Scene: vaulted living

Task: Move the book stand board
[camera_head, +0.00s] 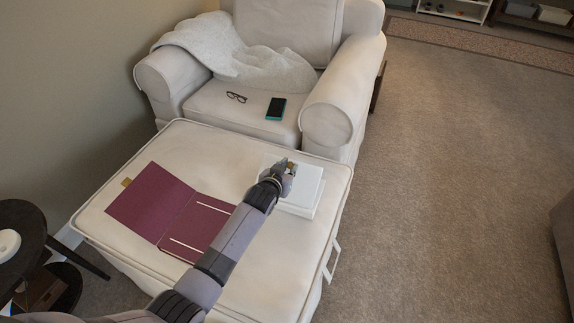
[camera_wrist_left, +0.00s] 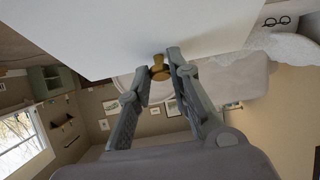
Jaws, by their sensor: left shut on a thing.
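A purple two-panel folding piece, seemingly the book stand, lies opened on the cream ottoman (camera_head: 150,262). Its plain left panel, which looks like the board (camera_head: 150,203), has a small gold tab (camera_head: 127,181) at its outer edge. Its right panel (camera_head: 203,218) carries two pale strips and is partly hidden by my arm. My left gripper (camera_head: 286,170) is away to the right, over a white flat box-like thing (camera_head: 305,190). In the left wrist view its fingers are shut on a gold knob (camera_wrist_left: 159,68) beside a broad white surface (camera_wrist_left: 150,30). My right gripper is out of view.
A cream armchair (camera_head: 325,122) stands behind the ottoman, with a grey blanket (camera_head: 240,58), glasses (camera_head: 237,97) and a phone (camera_head: 276,108) on it. A dark round side table (camera_head: 28,228) is at left. Open carpet (camera_head: 450,180) lies at right.

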